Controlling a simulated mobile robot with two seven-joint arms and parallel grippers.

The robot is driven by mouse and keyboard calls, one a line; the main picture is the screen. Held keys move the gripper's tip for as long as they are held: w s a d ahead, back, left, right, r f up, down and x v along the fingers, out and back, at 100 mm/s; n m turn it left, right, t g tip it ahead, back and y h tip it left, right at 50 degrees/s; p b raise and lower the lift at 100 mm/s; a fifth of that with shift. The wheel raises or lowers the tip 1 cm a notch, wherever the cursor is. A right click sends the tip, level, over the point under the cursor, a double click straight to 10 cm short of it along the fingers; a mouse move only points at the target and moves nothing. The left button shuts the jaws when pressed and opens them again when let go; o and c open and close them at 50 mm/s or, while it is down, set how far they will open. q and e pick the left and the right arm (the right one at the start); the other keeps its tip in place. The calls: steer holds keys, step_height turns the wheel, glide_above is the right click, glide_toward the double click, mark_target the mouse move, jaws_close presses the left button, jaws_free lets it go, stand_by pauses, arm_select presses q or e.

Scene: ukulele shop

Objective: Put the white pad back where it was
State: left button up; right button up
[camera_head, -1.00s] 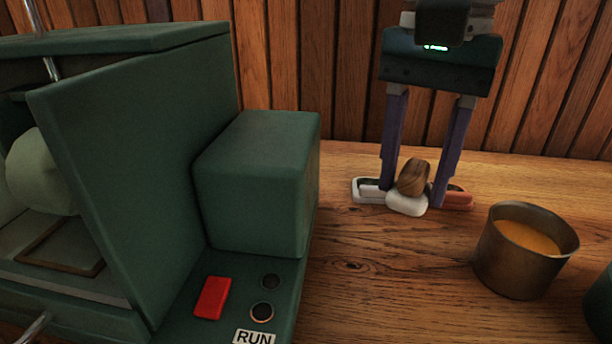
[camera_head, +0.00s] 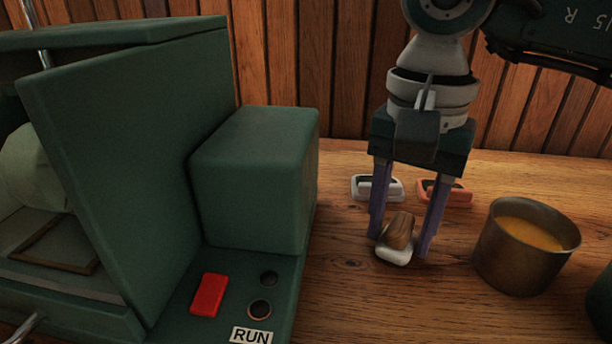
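The white pad (camera_head: 393,255) has a brown wooden grip (camera_head: 399,231) on top. My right gripper (camera_head: 402,245) reaches down from above, with its two purple fingers against either side of the wooden grip. The pad is in front of two small shallow holders at the back of the wooden counter: a white one (camera_head: 378,196) on the left and an orange one (camera_head: 447,199) on the right. I cannot tell whether the pad touches the counter. My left gripper is out of view.
A metal pot (camera_head: 512,265) of orange liquid stands right of the gripper. A large green machine (camera_head: 120,150) with a red switch (camera_head: 208,295) and a RUN label fills the left. A dark green object (camera_head: 602,305) is at the lower right edge. Counter (camera_head: 350,290) is bare in front of the pad.

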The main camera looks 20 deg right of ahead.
mark_target(402, 221)
steer(key=o, duration=0.3)
steer(key=shift+o, duration=0.2)
steer(key=shift+r, duration=0.3)
step_height(402, 221, up, 12)
steer(key=shift+f, duration=0.1)
stand_by(0.3)
